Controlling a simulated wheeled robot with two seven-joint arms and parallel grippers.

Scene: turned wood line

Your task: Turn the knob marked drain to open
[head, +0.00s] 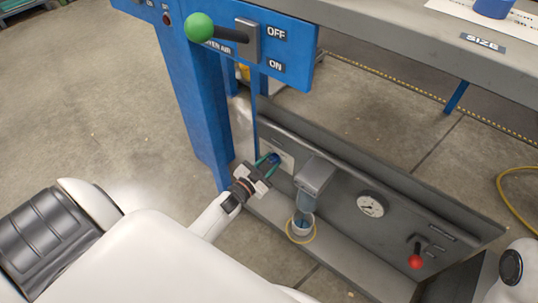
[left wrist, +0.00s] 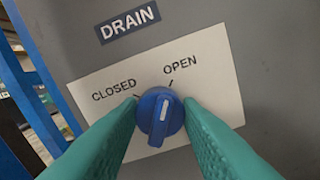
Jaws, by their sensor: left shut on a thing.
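The blue drain knob (left wrist: 160,116) sits on a white plate (left wrist: 215,65) below a DRAIN label (left wrist: 128,24). CLOSED is printed at the plate's left and OPEN at its upper right, each with a tick. The knob's white mark points up and slightly right, close to the direction of the OPEN tick. My left gripper (left wrist: 160,122) has its teal fingers on both sides of the knob and is shut on it. In the head view, the left gripper (head: 268,165) reaches the knob (head: 274,158) on the low grey panel. My right gripper does not show.
Right of the knob are a grey filter unit with a clear bowl (head: 305,205), a round gauge (head: 371,205) and a red-tipped lever (head: 416,262). Above, a green-knobbed lever (head: 199,27) sits on a blue panel marked OFF and ON. A blue post (head: 200,110) stands left of the knob.

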